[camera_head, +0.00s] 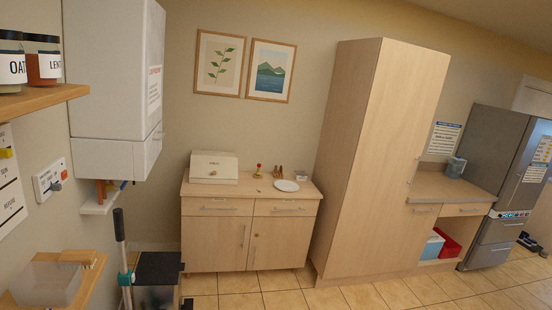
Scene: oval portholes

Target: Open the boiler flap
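The boiler (110,65) is a white box on the left wall, in the upper left of the view. Its lower section, which looks like the boiler flap (115,158), is set off by a seam and appears closed. A small handle or catch (158,135) shows at its right face. A label with red print is on the boiler's right side. Pipes show below the boiler. My gripper is not visible in this view, so its place relative to the flap cannot be seen.
Below the boiler are a small white shelf (100,205), a dark-topped bin (158,268) and an upright black-handled pole (120,226). Wooden shelves (45,100) jut from the left wall. A wooden cabinet (250,235) stands at the back; tiled floor (285,299) is clear before it.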

